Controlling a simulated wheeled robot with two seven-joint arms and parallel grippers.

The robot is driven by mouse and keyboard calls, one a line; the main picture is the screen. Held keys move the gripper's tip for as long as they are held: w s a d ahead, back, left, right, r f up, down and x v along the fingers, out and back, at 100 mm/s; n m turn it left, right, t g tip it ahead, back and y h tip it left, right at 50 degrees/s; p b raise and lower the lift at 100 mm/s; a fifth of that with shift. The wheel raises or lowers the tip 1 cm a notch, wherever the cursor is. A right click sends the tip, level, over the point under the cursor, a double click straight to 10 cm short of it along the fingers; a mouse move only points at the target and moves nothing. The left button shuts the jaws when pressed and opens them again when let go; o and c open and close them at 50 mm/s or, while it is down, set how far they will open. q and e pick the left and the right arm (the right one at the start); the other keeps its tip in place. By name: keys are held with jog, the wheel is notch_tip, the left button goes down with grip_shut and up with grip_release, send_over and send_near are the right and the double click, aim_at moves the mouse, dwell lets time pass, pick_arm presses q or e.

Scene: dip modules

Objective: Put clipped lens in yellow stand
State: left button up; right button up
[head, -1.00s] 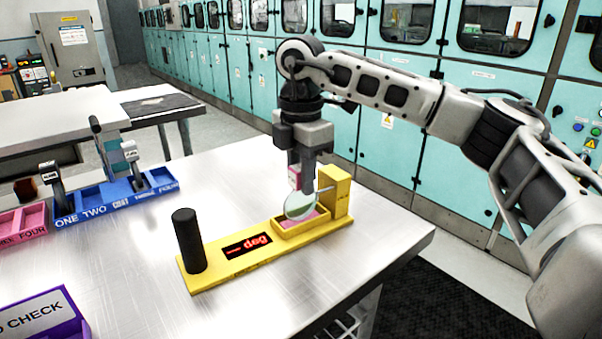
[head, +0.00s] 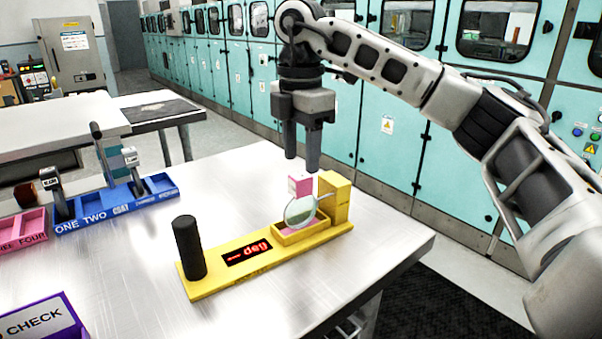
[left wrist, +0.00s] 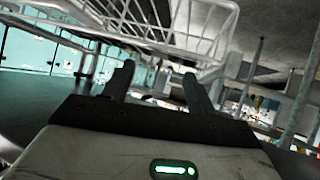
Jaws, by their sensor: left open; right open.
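The yellow stand (head: 213,276) lies on the metal table, with a black post at its left end, a red "deg" display and a raised block at its right end. The round lens (head: 300,211) with its pink clip (head: 299,185) is upright in the stand's tray, in front of the block. My right gripper (head: 301,165) is open and empty, pointing down just above the pink clip. My left gripper (left wrist: 158,85) shows only in the left wrist view, open with nothing between its fingers.
A blue tray (head: 115,207) with slots marked ONE, TWO and more holds several upright pieces at the left. A pink tray (head: 22,236) stands beside it. A purple CHECK box (head: 66,302) is at the lower left. The table between is clear.

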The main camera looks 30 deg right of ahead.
notch_tip(320, 180, up, 6)
jog(key=p, duration=0.1)
jog(key=shift+p, duration=0.3)
jog(key=shift+r, duration=0.1)
